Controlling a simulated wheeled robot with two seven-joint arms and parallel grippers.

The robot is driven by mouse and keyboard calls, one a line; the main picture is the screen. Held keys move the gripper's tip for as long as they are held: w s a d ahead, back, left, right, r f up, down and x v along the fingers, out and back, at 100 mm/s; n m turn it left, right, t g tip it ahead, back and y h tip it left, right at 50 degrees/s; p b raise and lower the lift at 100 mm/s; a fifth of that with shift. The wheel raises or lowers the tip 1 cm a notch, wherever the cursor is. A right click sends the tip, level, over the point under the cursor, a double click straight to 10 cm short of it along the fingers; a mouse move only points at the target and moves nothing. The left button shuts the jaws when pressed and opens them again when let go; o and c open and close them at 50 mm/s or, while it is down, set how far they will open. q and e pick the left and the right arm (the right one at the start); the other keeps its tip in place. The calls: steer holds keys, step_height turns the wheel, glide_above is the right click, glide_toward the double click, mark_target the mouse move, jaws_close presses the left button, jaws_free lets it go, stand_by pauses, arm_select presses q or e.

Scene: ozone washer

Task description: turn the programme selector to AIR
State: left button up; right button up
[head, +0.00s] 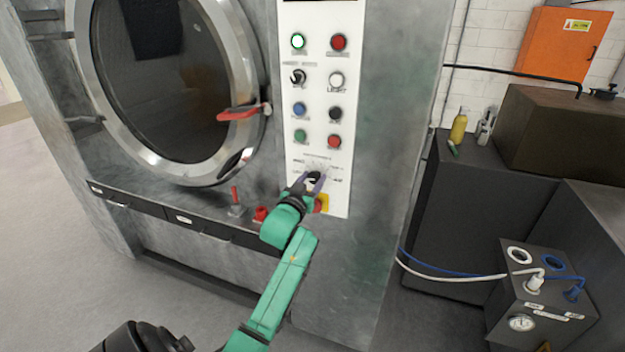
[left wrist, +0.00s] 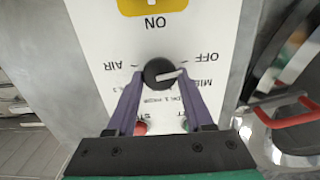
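The programme selector (left wrist: 158,73) is a round black knob with a white pointer, low on the white control panel. In the left wrist view its labels are upside down: AIR (left wrist: 124,65) at left, OFF (left wrist: 200,57) at right. The pointer is turned to the right, between OFF and a partly hidden label starting with MIS. My left gripper (head: 312,181) is at the knob (head: 315,176), one purple finger on each side. In the left wrist view its fingertips (left wrist: 160,76) flank the knob closely; whether they press on it is unclear. My right gripper is not in view.
Several round buttons (head: 298,109) sit above the selector, and a yellow-backed switch (left wrist: 153,4) is close below it. The washer's round door (head: 165,80) with a red handle (head: 238,113) is at left. Red fittings (head: 261,213) stand on the ledge beside my arm.

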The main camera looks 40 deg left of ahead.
arm_select(q)
steer(key=c, duration=0.5)
jaws_close()
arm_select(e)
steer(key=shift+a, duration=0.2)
